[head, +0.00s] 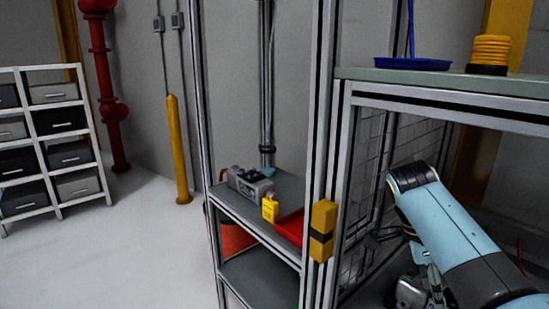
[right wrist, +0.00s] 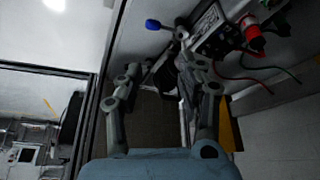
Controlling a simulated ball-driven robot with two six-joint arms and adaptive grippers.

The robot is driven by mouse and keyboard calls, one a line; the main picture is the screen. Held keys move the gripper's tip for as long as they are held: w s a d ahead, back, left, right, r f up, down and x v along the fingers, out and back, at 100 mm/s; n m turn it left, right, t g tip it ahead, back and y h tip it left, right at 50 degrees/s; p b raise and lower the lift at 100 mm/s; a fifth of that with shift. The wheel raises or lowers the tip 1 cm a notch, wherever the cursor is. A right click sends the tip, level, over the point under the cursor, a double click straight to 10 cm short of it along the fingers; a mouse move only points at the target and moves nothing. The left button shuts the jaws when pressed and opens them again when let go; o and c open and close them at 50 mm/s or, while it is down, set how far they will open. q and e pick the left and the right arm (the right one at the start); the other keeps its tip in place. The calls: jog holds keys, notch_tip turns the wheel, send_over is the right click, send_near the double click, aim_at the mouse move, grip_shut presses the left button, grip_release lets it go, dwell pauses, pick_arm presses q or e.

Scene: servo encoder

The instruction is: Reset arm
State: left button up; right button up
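My right arm (head: 445,225), light blue with dark joints, reaches in at the lower right of the head view, in front of the bench frame. My right gripper (head: 415,285) shows only partly near the bottom edge there. In the right wrist view my right gripper (right wrist: 158,68) has its two grey fingers spread apart. I see nothing clearly held between them; the area there is dark. A device with dark knobs (right wrist: 212,30) and a red connector (right wrist: 253,40) lies beyond the fingertips. My left gripper is in neither view.
A bench (head: 450,88) carries a blue tray (head: 412,64) and a yellow coil (head: 490,52). A drawer rack (head: 55,135) stands left. The floor between is clear.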

jog(key=s+d+f+n+y+b, duration=0.1)
jog(key=s+f+n, duration=0.5)
jog(key=s+f, duration=0.95)
jog(key=s+f+n+y+b, duration=0.15)
jog(key=s+f+n, duration=0.35)
jog(key=s+f, duration=1.1)
jog(key=s+d+f+n+b, duration=0.1)
jog(key=s+f+n, duration=0.5)
jog(key=s+f, duration=0.95)
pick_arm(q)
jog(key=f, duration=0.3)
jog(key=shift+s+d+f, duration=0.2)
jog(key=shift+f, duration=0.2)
pick_arm(e)
jog(key=r+n+t, duration=0.1)
jog(key=r+n, duration=0.1)
jog(key=n, duration=0.1)
jog(key=a+r+n+t+y, duration=0.1)
jog(key=r+n, duration=0.1)
jog(key=shift+t, duration=0.3)
